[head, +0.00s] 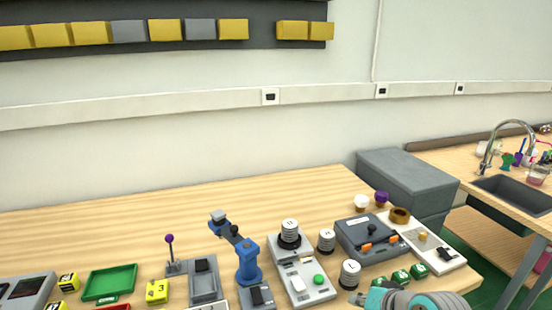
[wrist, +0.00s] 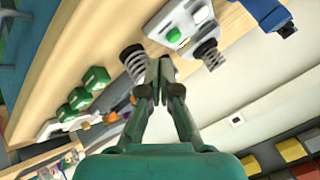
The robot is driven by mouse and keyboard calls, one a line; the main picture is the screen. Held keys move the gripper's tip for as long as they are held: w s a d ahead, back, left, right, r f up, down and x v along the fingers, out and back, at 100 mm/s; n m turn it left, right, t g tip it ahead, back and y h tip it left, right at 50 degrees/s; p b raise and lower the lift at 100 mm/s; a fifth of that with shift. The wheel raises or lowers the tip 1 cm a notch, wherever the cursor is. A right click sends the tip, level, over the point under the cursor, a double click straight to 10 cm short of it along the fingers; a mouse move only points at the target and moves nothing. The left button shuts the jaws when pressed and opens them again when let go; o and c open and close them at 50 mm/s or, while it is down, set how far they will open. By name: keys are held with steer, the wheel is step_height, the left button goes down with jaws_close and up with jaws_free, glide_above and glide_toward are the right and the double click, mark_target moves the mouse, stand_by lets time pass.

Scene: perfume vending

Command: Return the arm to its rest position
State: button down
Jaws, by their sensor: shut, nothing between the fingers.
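My gripper (wrist: 160,68) is shut and empty in the wrist view, with its fingertips together. In the head view my gripper and teal-and-grey wrist show low at the right, near the table's front edge; the fingers there are small and hard to make out. In the wrist view the fingers overlap a grey ribbed cylinder (wrist: 133,62) in the picture; I cannot tell the distance between them. The rest of my arm is out of view.
On the wooden table (head: 200,205) stand a grey device with a green button (head: 318,279), a blue arm-like device (head: 246,260), a dark grey box with orange latches (head: 368,236), green blocks (head: 400,277) and a green tray (head: 110,283). A sink (head: 515,193) is at right.

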steer(key=s+f+t+h, duration=0.3)
steer(key=s+f, duration=1.3)
steer(key=s, duration=0.2)
steer(key=s+r+n+t, duration=0.1)
steer(key=s+r, duration=0.3)
steer(key=s, duration=0.8)
steer(key=s+r+n+t, duration=0.2)
steer(key=s+r+n, duration=0.1)
steer(key=s, duration=0.9)
steer(key=shift+s+a+r+h, duration=0.2)
steer(key=shift+s+r+h, duration=0.2)
stand_by(3.4)
